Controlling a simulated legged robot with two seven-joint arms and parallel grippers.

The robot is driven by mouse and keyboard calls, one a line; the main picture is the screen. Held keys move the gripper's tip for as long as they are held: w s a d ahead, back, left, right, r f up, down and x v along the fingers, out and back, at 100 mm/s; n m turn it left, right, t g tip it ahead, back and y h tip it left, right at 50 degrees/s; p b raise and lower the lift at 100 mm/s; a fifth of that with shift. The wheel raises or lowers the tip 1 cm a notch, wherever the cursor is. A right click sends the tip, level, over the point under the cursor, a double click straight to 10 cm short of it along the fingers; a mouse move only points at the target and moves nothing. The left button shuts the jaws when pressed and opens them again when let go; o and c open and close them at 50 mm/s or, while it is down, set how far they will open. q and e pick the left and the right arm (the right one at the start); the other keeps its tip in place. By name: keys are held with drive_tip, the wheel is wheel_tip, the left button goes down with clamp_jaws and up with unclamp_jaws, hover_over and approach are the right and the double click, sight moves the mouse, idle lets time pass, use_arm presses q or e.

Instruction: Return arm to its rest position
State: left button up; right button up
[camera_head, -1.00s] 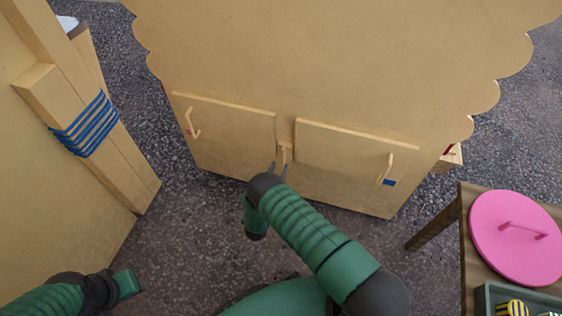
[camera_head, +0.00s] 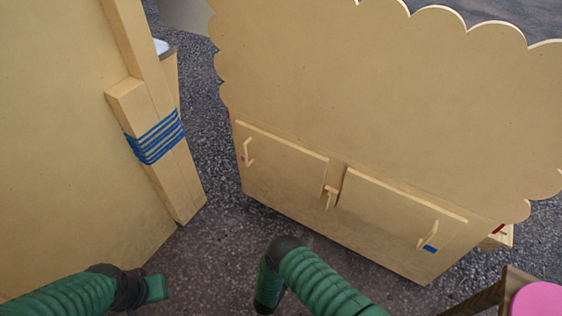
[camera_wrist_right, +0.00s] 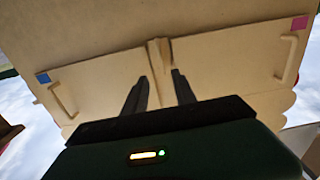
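My right arm (camera_head: 320,285) comes in at the bottom middle of the head view, bent, in front of a wooden cabinet (camera_head: 340,80). Its fingers do not show there. In the right wrist view my right gripper (camera_wrist_right: 160,76) has its two dark fingers apart with nothing held between them. The wooden latch (camera_wrist_right: 160,52) lies beyond the fingertips, between two doors; it also shows in the head view (camera_head: 330,194). My left arm (camera_head: 60,297) is at the lower left of the head view; its gripper fingers do not show.
The cabinet's left door (camera_head: 285,158) and right door (camera_head: 390,212) each have a handle, and look closed. A wooden post with blue rope (camera_head: 155,138) stands left. A table with a pink lid (camera_head: 538,300) is lower right. Bare dark ground (camera_head: 215,255) lies between.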

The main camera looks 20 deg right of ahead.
drive_tip(key=w+a+r+n+y, duration=0.2)
drive_tip(key=w+a+r+y, duration=0.1)
drive_tip(key=w+r+y, duration=0.3)
drive_tip(key=w+a+r+n+y, duration=0.1)
drive_tip(key=w+a+r+y, duration=0.25)
drive_tip(key=w, duration=0.45)
wheel_tip(320, 180, up, 8)
drive_tip(key=s+a+n+g+y, duration=0.2)
drive_tip(key=n+y, duration=0.1)
drive_tip(key=s+d+r+n+g, duration=0.1)
drive_tip(key=s+d+r+g, duration=0.15)
drive_tip(key=s, duration=0.55)
drive_tip(key=s+d+r+n+g+y, duration=0.1)
drive_tip(key=s+r+n+g, duration=0.15)
drive_tip(key=s, duration=0.65)
drive_tip(key=s+d+r+g, duration=0.2)
drive_tip(key=s+r, duration=0.1)
drive_tip(key=s, duration=0.5)
drive_tip(key=w+p+v, duration=0.3)
drive_tip(key=p+v, duration=1.2)
drive_tip(key=w+r+p+v, duration=0.1)
drive_tip(key=w+p+v, duration=0.2)
drive_tip(key=p+v, duration=1.1)
drive_tip(key=shift+d+r+p, duration=0.25)
drive_tip(key=shift+r+p, duration=0.45)
drive_tip(key=shift+p, duration=0.1)
drive_tip(key=shift+w, duration=0.1)
